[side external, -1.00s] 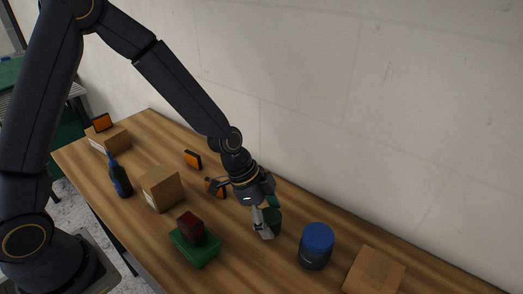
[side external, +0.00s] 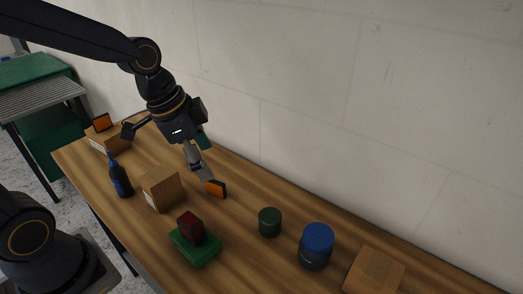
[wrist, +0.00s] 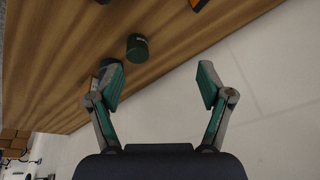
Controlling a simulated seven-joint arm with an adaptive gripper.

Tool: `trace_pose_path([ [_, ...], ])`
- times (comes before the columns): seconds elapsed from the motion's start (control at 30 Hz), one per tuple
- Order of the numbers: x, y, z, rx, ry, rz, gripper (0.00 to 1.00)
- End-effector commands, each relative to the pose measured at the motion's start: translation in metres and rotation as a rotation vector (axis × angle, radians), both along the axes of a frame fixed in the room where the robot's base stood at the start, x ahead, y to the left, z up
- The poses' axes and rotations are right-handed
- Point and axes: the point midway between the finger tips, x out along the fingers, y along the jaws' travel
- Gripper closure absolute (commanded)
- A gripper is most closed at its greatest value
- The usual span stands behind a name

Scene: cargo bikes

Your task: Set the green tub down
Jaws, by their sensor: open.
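The dark green tub (side external: 270,222) stands upright on the wooden table, with nothing holding it. It also shows in the wrist view (wrist: 137,48), up and left of the jaws. My gripper (side external: 204,157) is up and to the left of the tub in the side view, clear of it. In the wrist view my gripper (wrist: 162,82) has its green-padded fingers wide apart with nothing between them.
A blue-lidded container (side external: 316,247) stands right of the tub, then a cardboard box (side external: 374,270). A dark red block (side external: 190,227) sits on a green box (side external: 195,250). Another carton (side external: 162,188), a blue bottle (side external: 120,179) and an orange-faced item (side external: 216,189) are to the left.

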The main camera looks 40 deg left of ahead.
Motion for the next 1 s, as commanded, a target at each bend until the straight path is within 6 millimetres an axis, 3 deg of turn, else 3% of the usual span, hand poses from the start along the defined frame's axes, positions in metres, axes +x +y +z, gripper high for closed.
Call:
trace_pose_path([
  [0.1, -0.038, 0.034, 0.033, -0.003, -0.066, 0.267, 0.21],
  [0.2, -0.066, 0.056, 0.048, -0.052, -0.104, 0.462, 0.21],
  [0.4, -0.098, 0.077, 0.056, -0.142, -0.135, 0.674, 0.21],
  [1.0, -0.100, 0.079, 0.056, -0.155, -0.137, 0.699, 0.21],
])
